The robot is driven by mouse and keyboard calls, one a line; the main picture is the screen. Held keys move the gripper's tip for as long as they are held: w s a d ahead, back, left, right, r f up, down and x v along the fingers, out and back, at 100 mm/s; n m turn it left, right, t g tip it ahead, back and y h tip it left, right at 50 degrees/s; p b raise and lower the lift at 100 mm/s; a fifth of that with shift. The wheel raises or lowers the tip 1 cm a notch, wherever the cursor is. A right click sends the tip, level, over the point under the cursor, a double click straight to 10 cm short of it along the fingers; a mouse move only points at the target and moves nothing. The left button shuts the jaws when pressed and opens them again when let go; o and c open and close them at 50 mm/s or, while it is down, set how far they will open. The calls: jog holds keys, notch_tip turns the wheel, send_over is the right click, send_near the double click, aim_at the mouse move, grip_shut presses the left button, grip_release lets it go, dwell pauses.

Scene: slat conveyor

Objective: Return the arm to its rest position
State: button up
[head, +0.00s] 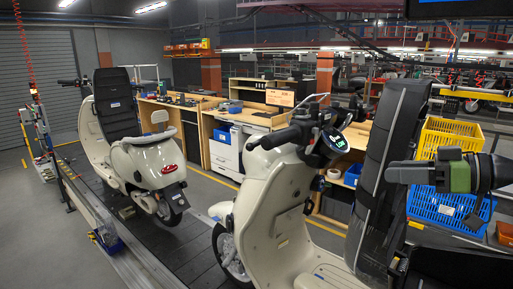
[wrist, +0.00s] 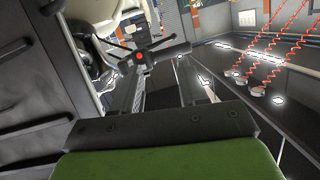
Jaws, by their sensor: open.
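My gripper (head: 392,173) is at the right of the head view, level and pointing left. Its fingers are beside the black seat (head: 392,130) of the near cream scooter (head: 265,205); I cannot tell whether they touch it. In the wrist view my gripper (wrist: 157,80) shows two fingers standing apart beyond a dark plate and green body, with nothing held between them. A dark ribbed surface, apparently the seat (wrist: 35,90), fills the left of the wrist view close by. A handlebar (wrist: 145,55) shows beyond the fingers.
A second cream scooter (head: 150,155) stands farther along the slat conveyor (head: 190,250). Yellow (head: 450,135) and blue crates (head: 425,205) are stacked behind my gripper at the right. Wooden workbenches (head: 215,125) line the back. Red coiled cables (wrist: 280,50) hang at the wrist view's right.

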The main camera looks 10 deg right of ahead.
jog(key=w+a+f+g+h, duration=0.15)
jog(key=a+f, duration=0.25)
jog(key=a, duration=0.4)
jog(key=w+a+f+g+h, duration=0.1)
jog(key=a+f+g+h, duration=0.15)
jog(key=a+f, duration=0.4)
jog(key=w+a+f+g+h, duration=0.1)
jog(key=a+f+g, duration=0.2)
jog(key=a, duration=0.7)
jog(key=s+a+f+m+g+h, duration=0.1)
jog(key=s+a+f+m+h, duration=0.1)
jog(key=s+a+f+h, duration=0.3)
jog(key=s+d+f+m+t, duration=0.1)
jog(key=s+d+f+m, duration=0.1)
jog(key=s, duration=0.7)
jog(key=s+d+f+m+t+h, duration=0.1)
jog(key=s+d+m, duration=0.3)
jog(key=s, duration=0.6)
jog(key=d+f+t, duration=0.1)
jog(key=d, duration=0.1)
jog(key=shift+d+f, duration=0.2)
jog(key=shift+d, duration=0.2)
